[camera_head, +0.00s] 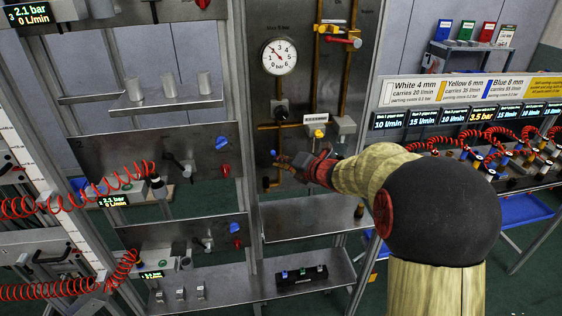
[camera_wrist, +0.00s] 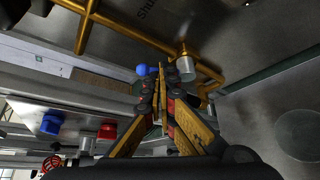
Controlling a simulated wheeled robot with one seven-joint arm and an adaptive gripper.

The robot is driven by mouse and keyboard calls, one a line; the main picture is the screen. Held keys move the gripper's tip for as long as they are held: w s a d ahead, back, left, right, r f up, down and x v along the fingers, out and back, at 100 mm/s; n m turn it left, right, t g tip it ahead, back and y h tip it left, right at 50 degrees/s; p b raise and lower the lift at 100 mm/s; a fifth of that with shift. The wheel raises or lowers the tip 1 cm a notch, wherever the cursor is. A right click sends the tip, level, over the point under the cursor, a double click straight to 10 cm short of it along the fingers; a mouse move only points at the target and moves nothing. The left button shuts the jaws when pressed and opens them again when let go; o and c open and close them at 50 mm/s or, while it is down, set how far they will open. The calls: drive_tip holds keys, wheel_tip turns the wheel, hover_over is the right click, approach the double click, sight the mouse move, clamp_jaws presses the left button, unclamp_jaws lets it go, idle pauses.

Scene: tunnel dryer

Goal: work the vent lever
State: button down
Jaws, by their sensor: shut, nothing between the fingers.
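A small lever with a blue ball end (camera_head: 274,153) sticks out from the grey pipe panel, low and left of centre. I take it for the vent lever, though no readable label marks it. In the wrist view its blue ball (camera_wrist: 142,70) shows just left of my fingertips. My gripper (camera_head: 290,161) is shut and empty, with its tips close beside the lever. In the wrist view my gripper (camera_wrist: 163,78) has its yellow and black fingers drawn together. I cannot tell whether they touch the lever. The lever's mount is partly hidden by the fingers.
Brass pipes (camera_head: 317,75) run over the panel around a round gauge (camera_head: 280,57). A shelf (camera_head: 310,216) juts out below. Red coiled hoses (camera_head: 75,203) hang at left.

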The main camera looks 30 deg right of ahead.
drive_tip(key=shift+w+a+f+n+g+h+b, duration=0.1)
drive_tip(key=shift+a+n+g+h+b, duration=0.2)
drive_tip(key=shift+n+h, duration=0.25)
drive_tip(key=shift+w+a+f+n+g+h+b, duration=0.1)
drive_tip(key=shift+a+n+g+h, duration=0.1)
drive_tip(key=shift+a+n+h, duration=0.25)
idle(2.2)
drive_tip(key=shift+w+a+f+n+g+h, duration=0.1)
drive_tip(key=shift+a+f+n+g+h, duration=0.1)
drive_tip(key=shift+n+h, duration=0.2)
drive_tip(key=shift+a+f+n+g+h, duration=0.1)
drive_tip(key=shift+n+g+h, duration=0.1)
drive_tip(key=shift+n+h, duration=0.2)
idle(1.3)
drive_tip(key=shift+a+f+b, duration=0.1)
drive_tip(key=shift+b, duration=0.25)
idle(1.3)
drive_tip(key=shift+d+f, duration=0.4)
drive_tip(key=shift+d, duration=0.3)
drive_tip(key=shift+s+a+r, duration=0.1)
drive_tip(key=shift+s, duration=0.1)
